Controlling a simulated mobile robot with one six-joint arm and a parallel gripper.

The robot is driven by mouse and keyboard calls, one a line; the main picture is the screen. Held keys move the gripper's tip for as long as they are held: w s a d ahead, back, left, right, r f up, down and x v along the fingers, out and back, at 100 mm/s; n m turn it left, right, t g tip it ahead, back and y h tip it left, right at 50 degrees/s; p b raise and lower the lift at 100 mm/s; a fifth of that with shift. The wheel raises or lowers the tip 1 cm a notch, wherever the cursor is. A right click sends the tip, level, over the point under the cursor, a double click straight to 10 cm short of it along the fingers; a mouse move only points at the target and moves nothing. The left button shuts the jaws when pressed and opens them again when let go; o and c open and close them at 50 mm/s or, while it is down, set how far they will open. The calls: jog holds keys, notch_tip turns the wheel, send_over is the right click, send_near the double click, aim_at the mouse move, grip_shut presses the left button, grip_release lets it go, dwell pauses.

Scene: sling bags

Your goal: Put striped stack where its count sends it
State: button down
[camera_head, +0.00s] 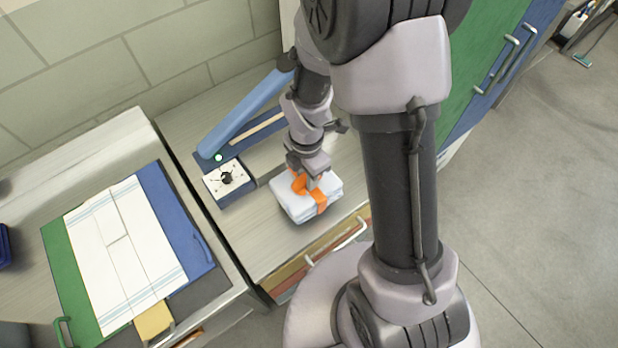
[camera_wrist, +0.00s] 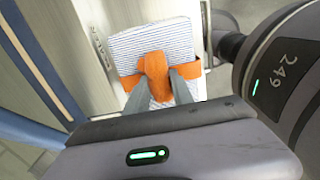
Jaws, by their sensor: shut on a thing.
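The striped stack (camera_head: 286,203) is a pale folded bundle with an orange band around it, at the front of the middle counter. In the wrist view its top (camera_wrist: 150,42) shows fine blue-grey stripes on white. My gripper (camera_head: 308,184) comes down on it from above. In the wrist view the fingers (camera_wrist: 161,88) are closed on a raised orange loop of the band. I cannot tell whether the stack rests on the counter or is slightly lifted. Its layers are too small to count.
A blue device with a long arm (camera_head: 243,115) and a dial plate (camera_head: 226,179) stands left of the stack. Green and blue doors (camera_head: 490,60) are at right. Drawer handles line the front.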

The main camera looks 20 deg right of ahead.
jog(key=shift+w+d, duration=0.4)
jog(key=shift+d, duration=0.15)
notch_tip(320, 180, down, 4)
jog(key=shift+r+b, duration=0.1)
jog(key=shift+b, duration=0.55)
jog(key=shift+w+a, duration=0.1)
jog(key=shift+r, duration=0.1)
jog(key=shift+f, duration=0.2)
jog(key=c, duration=1.1)
grip_release()
jog(key=shift+r, duration=0.1)
